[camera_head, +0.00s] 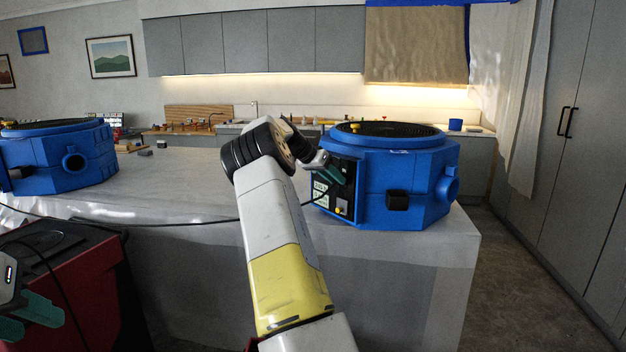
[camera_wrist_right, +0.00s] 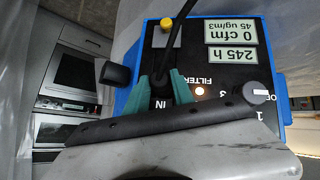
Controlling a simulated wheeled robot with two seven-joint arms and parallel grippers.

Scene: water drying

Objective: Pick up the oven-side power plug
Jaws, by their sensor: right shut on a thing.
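My right gripper (camera_wrist_right: 164,90) has its teal fingers shut on a black power plug (camera_wrist_right: 163,86) at the dark panel of the right blue machine (camera_head: 407,180). The plug is mostly hidden between the fingers, just above the "IN" label. A black cable (camera_wrist_right: 180,30) runs up from it. I cannot tell if the plug is still seated in the panel. In the head view my right gripper (camera_head: 335,174) is at the machine's left face. My left gripper (camera_head: 32,318) is at the lower left, its teal fingers apart and empty, away from the machines.
Another blue machine (camera_head: 62,160) stands at the left of the covered table (camera_head: 190,190). A cable (camera_head: 180,223) crosses the table's front. A dark red case (camera_head: 95,275) stands in front. Ovens (camera_wrist_right: 75,75) show in the right wrist view. A black box (camera_wrist_right: 115,74) juts out beside the panel.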

